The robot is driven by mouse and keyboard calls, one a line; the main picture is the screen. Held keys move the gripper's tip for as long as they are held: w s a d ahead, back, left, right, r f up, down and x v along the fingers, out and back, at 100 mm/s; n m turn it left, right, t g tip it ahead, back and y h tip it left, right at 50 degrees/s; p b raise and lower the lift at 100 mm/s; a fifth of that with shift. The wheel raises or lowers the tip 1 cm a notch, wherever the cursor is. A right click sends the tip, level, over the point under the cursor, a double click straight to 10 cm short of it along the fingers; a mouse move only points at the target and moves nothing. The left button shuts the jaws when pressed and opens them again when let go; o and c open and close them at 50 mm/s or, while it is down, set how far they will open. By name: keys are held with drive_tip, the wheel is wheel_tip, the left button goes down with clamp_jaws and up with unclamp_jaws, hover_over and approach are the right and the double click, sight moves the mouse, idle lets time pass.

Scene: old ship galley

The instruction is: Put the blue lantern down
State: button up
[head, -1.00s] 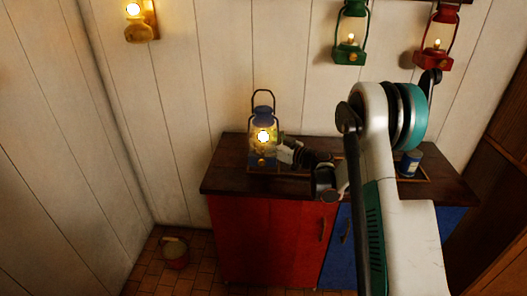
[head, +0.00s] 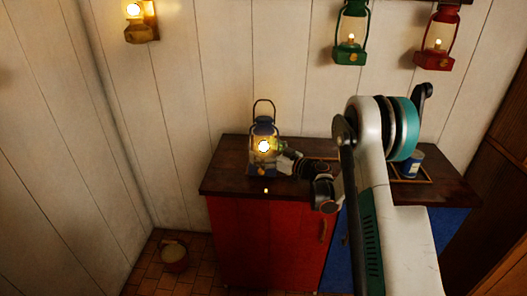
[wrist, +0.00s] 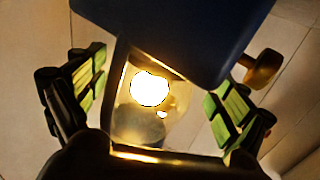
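The blue lantern (head: 263,130) is lit and upright at the left part of the dark countertop (head: 225,165). Its base appears to rest on the wood. My gripper (head: 287,160) reaches it from the right at mid height. In the wrist view the lantern's blue body (wrist: 190,30) and glowing glass lie between my two green-padded fingers (wrist: 160,98). The fingers are spread, with a visible gap between the left pad and the lantern. The right pad is close to it; contact there cannot be told.
A blue can (head: 412,163) stands on the countertop's right side, beyond my arm. A green lantern (head: 351,35) and a red lantern (head: 437,40) hang on the wall, a yellow lamp (head: 139,25) at left. A bucket (head: 174,257) stands on the tiled floor.

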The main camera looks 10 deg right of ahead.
idle(0.3)
drive_tip(key=shift+r, duration=0.25)
drive_tip(key=p+v, duration=0.3)
drive_tip(key=v, duration=0.9)
drive_tip(key=shift+d, duration=0.1)
